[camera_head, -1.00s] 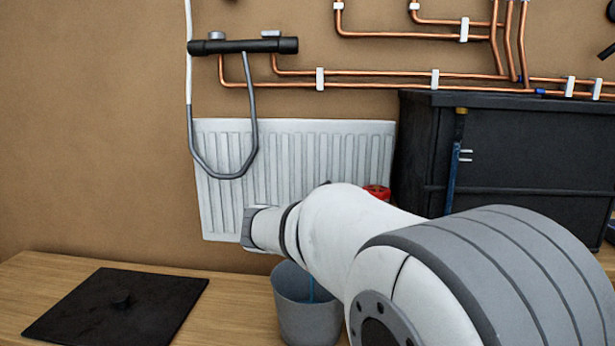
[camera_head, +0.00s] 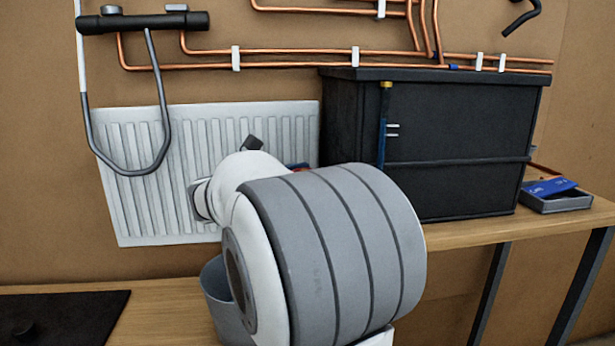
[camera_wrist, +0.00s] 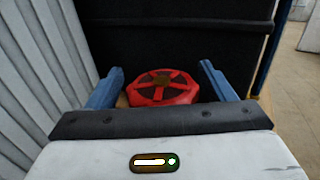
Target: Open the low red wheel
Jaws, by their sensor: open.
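The red wheel (camera_wrist: 162,87) shows in the wrist view, a spoked handwheel low beside the white radiator (camera_wrist: 38,75). My gripper (camera_wrist: 162,82) is open, with one blue finger on the left of the wheel and one on the right. The wheel appears between the fingers or just beyond them; I cannot tell whether they touch it. In the head view only a small red bit of the wheel (camera_head: 300,166) shows above my arm, and the arm hides the rest. The radiator also shows in the head view (camera_head: 125,185).
A black box (camera_head: 455,150) stands on the bench right of the radiator, close behind the wheel. A grey bucket (camera_head: 216,295) stands below, partly hidden by my arm. A black mat (camera_head: 65,315) lies at left. Copper pipes (camera_head: 290,52) run above. A tray (camera_head: 555,200) sits at right.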

